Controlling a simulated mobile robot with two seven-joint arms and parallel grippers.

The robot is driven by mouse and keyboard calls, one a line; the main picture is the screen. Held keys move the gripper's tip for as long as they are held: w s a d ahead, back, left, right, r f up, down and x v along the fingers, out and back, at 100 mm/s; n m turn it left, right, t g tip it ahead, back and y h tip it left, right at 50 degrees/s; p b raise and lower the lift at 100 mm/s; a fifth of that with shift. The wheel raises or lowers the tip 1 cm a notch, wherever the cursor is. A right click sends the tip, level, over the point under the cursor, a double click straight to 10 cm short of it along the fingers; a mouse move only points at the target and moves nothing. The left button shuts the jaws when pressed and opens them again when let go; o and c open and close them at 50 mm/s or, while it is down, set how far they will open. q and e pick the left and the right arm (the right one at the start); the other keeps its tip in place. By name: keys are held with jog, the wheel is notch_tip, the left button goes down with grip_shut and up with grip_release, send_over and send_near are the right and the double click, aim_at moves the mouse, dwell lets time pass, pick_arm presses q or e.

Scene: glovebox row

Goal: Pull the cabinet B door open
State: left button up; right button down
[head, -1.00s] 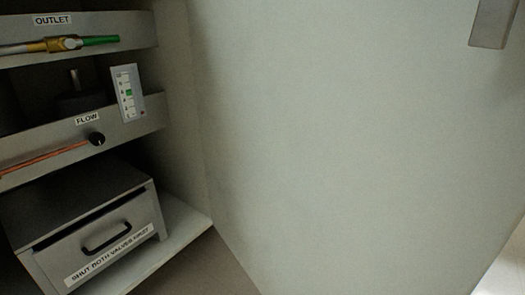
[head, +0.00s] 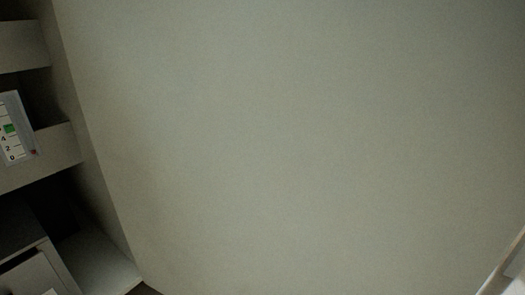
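A large pale grey-white panel (head: 300,140), which looks like the open cabinet door, fills most of the head view. It stands at an angle to the cabinet opening at the left. Inside the cabinet (head: 108,200) I see part of a gauge (head: 17,130) with a green mark and a drawer box (head: 30,275) low down. No label reading B is in view. Neither of my grippers is in view, so I cannot tell whether either touches the door.
Shelf rails (head: 50,160) cross the cabinet at the left edge. A pale strip (head: 500,270) shows beyond the door's edge at the lower right. The door takes up the middle of the view.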

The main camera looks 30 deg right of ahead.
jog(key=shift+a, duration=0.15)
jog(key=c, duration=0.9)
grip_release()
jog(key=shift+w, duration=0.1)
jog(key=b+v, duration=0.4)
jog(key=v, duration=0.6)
